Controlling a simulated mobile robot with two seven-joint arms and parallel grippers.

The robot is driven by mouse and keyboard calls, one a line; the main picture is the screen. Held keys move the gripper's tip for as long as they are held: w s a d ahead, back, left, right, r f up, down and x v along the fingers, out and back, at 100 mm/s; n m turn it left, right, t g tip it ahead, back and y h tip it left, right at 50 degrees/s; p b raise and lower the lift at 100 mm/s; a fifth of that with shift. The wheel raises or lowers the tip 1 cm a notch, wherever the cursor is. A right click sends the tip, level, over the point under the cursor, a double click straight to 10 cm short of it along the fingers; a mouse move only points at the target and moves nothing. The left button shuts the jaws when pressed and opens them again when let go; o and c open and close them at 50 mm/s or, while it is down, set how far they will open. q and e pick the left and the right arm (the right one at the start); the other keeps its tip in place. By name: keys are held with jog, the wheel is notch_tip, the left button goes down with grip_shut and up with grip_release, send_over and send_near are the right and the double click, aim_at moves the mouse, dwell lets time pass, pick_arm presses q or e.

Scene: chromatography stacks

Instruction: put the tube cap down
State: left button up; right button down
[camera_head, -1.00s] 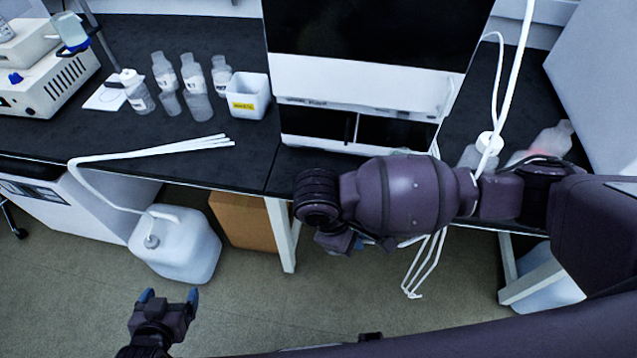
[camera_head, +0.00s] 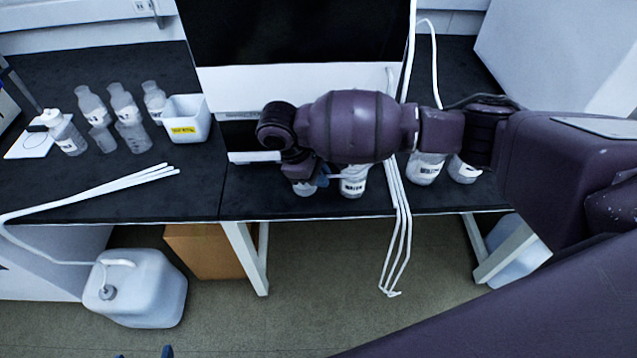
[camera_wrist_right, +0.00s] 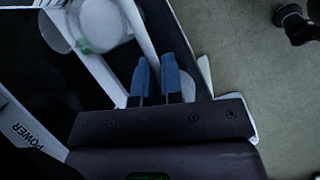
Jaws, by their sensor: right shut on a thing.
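My right gripper (camera_head: 322,178) is low over the front of the black bench, below the dark wrist, with a blue fingertip showing. In the right wrist view its two blue fingers (camera_wrist_right: 154,82) are close together, with a narrow gap. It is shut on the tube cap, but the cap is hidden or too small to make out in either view. My left gripper (camera_head: 144,354) shows only as fingertips at the bottom edge of the head view, apart and empty.
Labelled bottles (camera_head: 353,181) (camera_head: 425,170) stand close by my right gripper. A tall instrument (camera_head: 300,80) stands behind it. Thin white tubes (camera_head: 399,230) hang over the bench edge. Several bottles and a white bin (camera_head: 188,119) are at left. A jerrycan (camera_head: 140,290) stands on the floor.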

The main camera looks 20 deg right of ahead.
jog(key=w+f, duration=0.1)
jog(key=w+d+f+b, duration=0.1)
jog(key=w+f, duration=0.1)
notch_tip(320, 180, down, 4)
jog(key=shift+r+b, duration=0.2)
jog(key=shift+b, duration=0.4)
jog(key=shift+w+f, duration=0.2)
jog(key=shift+f, duration=0.15)
pick_arm(q)
jog(key=shift+w+d+f, duration=0.15)
jog(key=shift+w+f, duration=0.3)
jog(key=shift+f, duration=0.2)
pick_arm(e)
jog(key=shift+w+r, duration=0.1)
